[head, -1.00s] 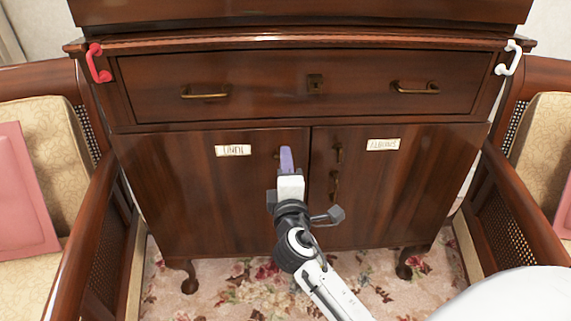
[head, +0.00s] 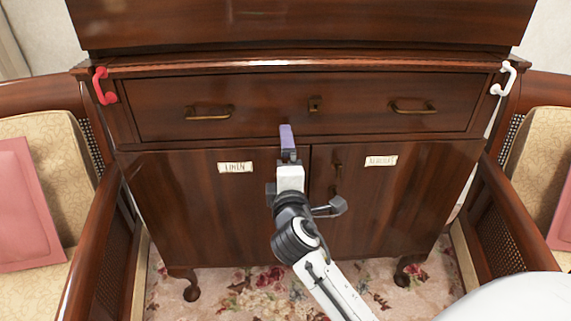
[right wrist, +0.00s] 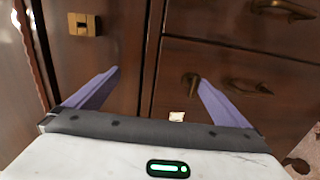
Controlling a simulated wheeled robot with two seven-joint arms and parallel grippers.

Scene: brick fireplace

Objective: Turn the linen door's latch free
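The linen door (head: 215,215) is the left of two dark wood doors and is closed; it carries a LINEN label (head: 235,167). In the right wrist view a small brass latch (right wrist: 190,85) sits on that door, just by the tip of one finger, and a brass handle (right wrist: 245,88) lies beyond it. I cannot tell whether finger and latch touch, nor how the latch is turned. My right gripper (head: 288,138) is open, its purple fingers (right wrist: 158,77) apart with nothing held between them. In the head view it hides the latch. My left gripper is out of view.
Above the doors is a drawer (head: 255,108) with brass handles and a keyhole plate (right wrist: 85,24). The albums door (head: 400,205) is closed at the right. Armchairs flank both sides.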

